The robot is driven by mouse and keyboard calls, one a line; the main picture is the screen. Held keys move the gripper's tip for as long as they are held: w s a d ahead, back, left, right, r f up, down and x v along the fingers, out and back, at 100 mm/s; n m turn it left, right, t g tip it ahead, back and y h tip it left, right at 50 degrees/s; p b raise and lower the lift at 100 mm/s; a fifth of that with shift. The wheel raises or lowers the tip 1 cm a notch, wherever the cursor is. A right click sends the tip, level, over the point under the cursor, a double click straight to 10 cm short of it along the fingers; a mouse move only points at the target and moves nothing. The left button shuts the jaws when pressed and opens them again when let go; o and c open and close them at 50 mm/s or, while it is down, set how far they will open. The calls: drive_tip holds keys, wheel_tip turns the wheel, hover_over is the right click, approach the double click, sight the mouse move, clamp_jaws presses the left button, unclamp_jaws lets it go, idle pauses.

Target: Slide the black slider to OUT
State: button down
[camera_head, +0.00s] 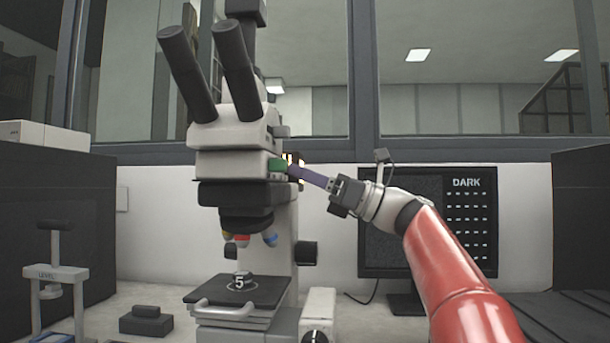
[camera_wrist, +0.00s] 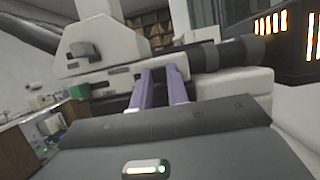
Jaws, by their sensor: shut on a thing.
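The microscope (camera_head: 238,135) stands left of centre in the head view, and its head shows close up in the wrist view (camera_wrist: 105,50). A green slider (camera_head: 277,165) sticks out of its right side; it also shows at the left in the wrist view (camera_wrist: 78,91). My gripper (camera_head: 292,171) reaches in from the right with its purple fingers at the microscope's side, just right of the green slider. In the wrist view the fingers (camera_wrist: 163,72) are close together around something dark, taken to be the black slider, mostly hidden between them. Its IN or OUT position cannot be told.
Below the head are the objectives (camera_head: 245,238) and the stage (camera_head: 240,291) with a sample marked 5. A monitor reading DARK (camera_head: 430,225) stands behind my arm. A levelling press (camera_head: 55,275) and a small dark block (camera_head: 146,321) are at the left.

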drive_tip(key=shift+s+a+f+b, duration=0.1)
drive_tip(key=shift+s+a+b, duration=0.15)
drive_tip(key=shift+s, duration=0.55)
drive_tip(key=shift+s+a+b, duration=0.1)
drive_tip(key=shift+s+b, duration=0.25)
drive_tip(key=shift+s, duration=0.45)
drive_tip(key=c, duration=1.4)
unclamp_jaws()
drive_tip(key=shift+s, duration=0.15)
drive_tip(key=shift+o, duration=0.2)
drive_tip(key=v, duration=0.7)
drive_tip(key=shift+d+b, duration=0.4)
drive_tip(key=shift+b, duration=0.05)
